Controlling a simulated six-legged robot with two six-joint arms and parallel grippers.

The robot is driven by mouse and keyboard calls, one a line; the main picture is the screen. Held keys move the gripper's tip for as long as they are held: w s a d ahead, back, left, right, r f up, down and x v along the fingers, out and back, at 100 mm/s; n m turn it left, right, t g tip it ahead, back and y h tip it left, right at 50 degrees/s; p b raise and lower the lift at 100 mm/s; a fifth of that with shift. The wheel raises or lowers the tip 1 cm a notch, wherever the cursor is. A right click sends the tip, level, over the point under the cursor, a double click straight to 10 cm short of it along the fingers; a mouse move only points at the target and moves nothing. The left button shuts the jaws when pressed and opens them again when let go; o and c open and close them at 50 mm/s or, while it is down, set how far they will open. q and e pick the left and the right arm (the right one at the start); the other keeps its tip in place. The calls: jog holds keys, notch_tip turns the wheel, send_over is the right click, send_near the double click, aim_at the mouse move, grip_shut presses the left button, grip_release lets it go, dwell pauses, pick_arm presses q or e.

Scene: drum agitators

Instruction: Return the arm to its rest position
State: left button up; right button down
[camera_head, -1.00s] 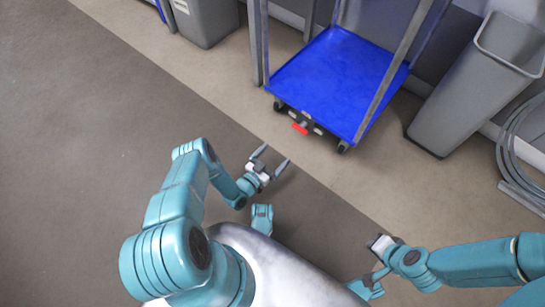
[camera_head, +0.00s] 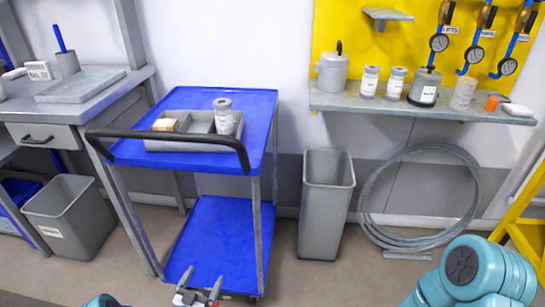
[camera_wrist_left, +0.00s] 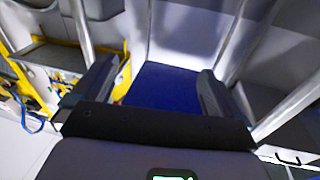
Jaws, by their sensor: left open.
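My left gripper (camera_head: 201,281) shows at the bottom edge of the head view, in front of the lower shelf of a blue cart. Its two grey fingers are apart and nothing shows between them. In the left wrist view the same gripper (camera_wrist_left: 153,85) has its dark fingers spread, with the cart's blue lower shelf (camera_wrist_left: 160,84) beyond. Only a bit of my left arm (camera_head: 102,301) shows at the bottom left. My right arm (camera_head: 475,272) comes in at the lower right; its gripper is out of the picture.
The blue cart (camera_head: 215,240) carries a grey tray (camera_head: 170,146) with a jar (camera_head: 223,116). Grey bins (camera_head: 327,205) (camera_head: 70,215) stand on both sides. A coiled hose (camera_head: 420,200) leans on the wall under a shelf (camera_head: 425,105). A workbench (camera_head: 60,110) stands at the left.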

pick_arm(q)
jog(key=s+d+r+n+g+p, duration=0.1)
jog(key=s+d+r+g+p, duration=0.2)
jog(key=r+p, duration=0.7)
jog(key=s+d+r+n+g+p, duration=0.1)
jog(key=d+r+g+p, duration=0.3)
jog(key=r, duration=0.9)
jog(key=s+d+n+g+p, duration=0.1)
jog(key=s+g, duration=0.4)
jog(key=s, duration=0.8)
jog(key=s+d+n+g+y+p, duration=0.1)
jog(key=s+g, duration=0.4)
jog(key=s, duration=0.7)
jog(key=shift+s+d+f+n+g+p, duration=0.3)
jog(key=shift+s+d+f+n+p, duration=0.2)
jog(key=shift+n+p, duration=0.6)
pick_arm(e)
jog(key=s+r+g, duration=0.1)
jog(key=s+r, duration=0.1)
jog(key=r, duration=0.8)
jog(key=s+a+r+g, duration=0.1)
jog(key=s+r, duration=0.2)
jog(key=r, duration=0.8)
jog(key=shift+a+r, duration=0.2)
jog(key=shift+a, duration=0.05)
pick_arm(q)
jog(key=shift+w, duration=0.1)
pick_arm(e)
jog(key=shift+s, duration=0.1)
